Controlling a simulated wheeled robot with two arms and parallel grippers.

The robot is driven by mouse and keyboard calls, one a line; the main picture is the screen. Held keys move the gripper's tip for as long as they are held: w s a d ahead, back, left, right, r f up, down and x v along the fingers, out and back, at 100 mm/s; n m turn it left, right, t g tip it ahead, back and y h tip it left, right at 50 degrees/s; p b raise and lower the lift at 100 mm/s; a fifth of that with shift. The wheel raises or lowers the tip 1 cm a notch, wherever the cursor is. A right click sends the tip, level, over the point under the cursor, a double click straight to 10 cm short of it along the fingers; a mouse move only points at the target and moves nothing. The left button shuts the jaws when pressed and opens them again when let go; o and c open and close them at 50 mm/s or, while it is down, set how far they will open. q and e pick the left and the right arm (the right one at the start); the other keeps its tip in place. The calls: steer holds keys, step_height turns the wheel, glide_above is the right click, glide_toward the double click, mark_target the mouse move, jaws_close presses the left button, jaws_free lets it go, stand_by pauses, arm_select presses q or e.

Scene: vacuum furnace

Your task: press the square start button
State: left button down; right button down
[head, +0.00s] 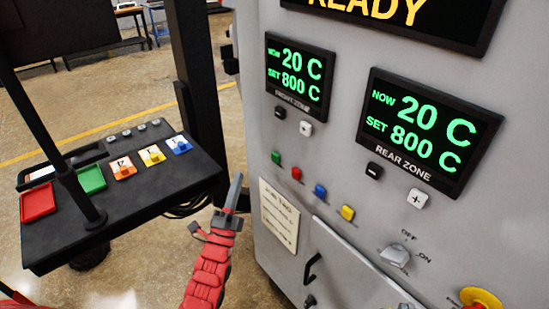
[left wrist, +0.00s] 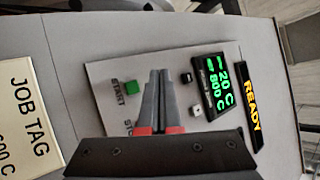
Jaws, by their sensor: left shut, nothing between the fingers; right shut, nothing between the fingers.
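The start button is a small green square on the furnace's grey front; it is in the head view (head: 276,157) at the left end of a row of coloured buttons. In the left wrist view, which is turned sideways, the green button (left wrist: 132,87) sits beside the word START. My left gripper (head: 237,180) is shut and empty, pointing up, left of and below the button in the head view and apart from it. In the left wrist view its closed fingertips (left wrist: 158,73) appear just right of the button. My right gripper is not in view.
Red (head: 297,173), blue (head: 320,190) and yellow (head: 347,212) buttons follow the green one. Above are the rear zone display (head: 428,130) and small plus and minus keys. A job tag (head: 280,215) hangs below. A black console (head: 125,195) with coloured tiles stands at left.

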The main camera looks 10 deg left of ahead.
arm_select(q)
steer(key=b, duration=0.1)
glide_toward(273, 154)
step_height(273, 154, up, 3)
steer(key=w+a, duration=0.2)
steer(key=w, duration=0.1)
steer(key=shift+w+d+r+b, duration=0.15)
steer(key=shift+w+d+b, duration=0.25)
steer(key=shift+w+d, duration=0.2)
stand_by(1.4)
steer(key=shift+w+d, duration=0.2)
steer(key=shift+w, duration=0.1)
steer(key=shift+w+d+b, duration=0.3)
steer(key=shift+w+b, duration=0.05)
steer(key=shift+b, duration=0.15)
stand_by(0.6)
steer(key=shift+s+a, duration=0.55)
steer(key=shift+s, duration=0.15)
stand_by(0.3)
